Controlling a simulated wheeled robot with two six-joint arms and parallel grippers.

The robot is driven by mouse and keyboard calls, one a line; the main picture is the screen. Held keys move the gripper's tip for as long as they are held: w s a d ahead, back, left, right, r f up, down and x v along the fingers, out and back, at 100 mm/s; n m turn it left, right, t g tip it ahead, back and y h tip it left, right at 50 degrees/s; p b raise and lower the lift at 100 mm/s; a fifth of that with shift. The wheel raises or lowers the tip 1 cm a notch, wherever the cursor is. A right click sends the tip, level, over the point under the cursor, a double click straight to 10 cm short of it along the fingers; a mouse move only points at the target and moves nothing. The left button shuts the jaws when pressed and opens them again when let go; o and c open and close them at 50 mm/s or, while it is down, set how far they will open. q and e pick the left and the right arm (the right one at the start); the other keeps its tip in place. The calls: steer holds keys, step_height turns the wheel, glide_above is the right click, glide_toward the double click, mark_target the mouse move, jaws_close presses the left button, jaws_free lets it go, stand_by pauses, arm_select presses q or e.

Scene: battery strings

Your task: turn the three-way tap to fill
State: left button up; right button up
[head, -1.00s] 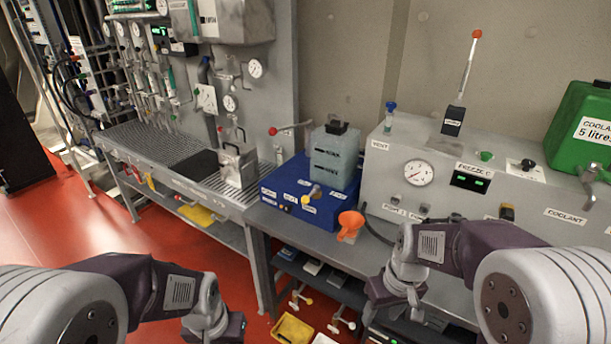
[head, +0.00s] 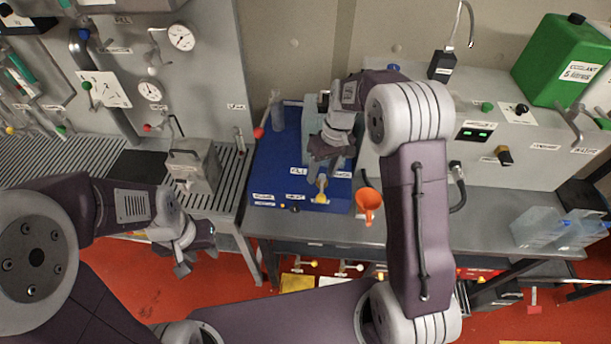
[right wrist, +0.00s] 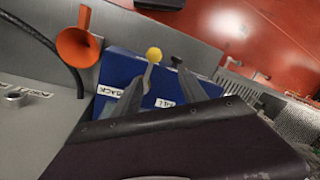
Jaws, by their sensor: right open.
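The three-way tap, with a yellow knob (head: 321,184), is on the front of the blue unit (head: 272,165), near a FILL label on its left. In the right wrist view the yellow knob (right wrist: 154,54) shows between and just beyond my open fingers, with BACK (right wrist: 111,90) and FILL (right wrist: 165,103) labels close by. My right gripper (head: 332,162) is above the blue unit, just behind the tap; I cannot tell if it touches it. My left gripper (head: 190,257) hangs at the lower left, away from the tap; its jaws are unclear.
An orange funnel (head: 368,201) stands close right of the tap. A grey panel box (head: 520,140) and a green coolant can (head: 565,62) are further right. A metal block with a handle (head: 193,166) sits on the slatted bench at left.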

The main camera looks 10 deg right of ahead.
steer(key=shift+s+d+r+p, duration=0.15)
steer(key=shift+s+r+p, duration=0.1)
steer(key=shift+p, duration=0.05)
steer(key=s+d, duration=0.2)
steer(key=p, duration=0.2)
glide_above(322, 194)
steer(key=f, duration=0.3)
steer(key=shift+d+f, duration=0.25)
steer(key=shift+f, duration=0.05)
steer(key=f, duration=0.4)
steer(key=shift+s+f+p, duration=0.3)
steer(key=shift+p, duration=0.05)
steer(key=shift+f, duration=0.15)
steer(key=shift+w+a, duration=0.15)
steer(key=shift+a, duration=0.1)
arm_select(q)
steer(key=r, duration=0.1)
steer(key=s+d+r, duration=0.1)
steer(key=r, duration=0.2)
steer(key=shift+s+d+r, duration=0.15)
steer(key=shift+d+r, duration=0.15)
arm_select(e)
jaws_close()
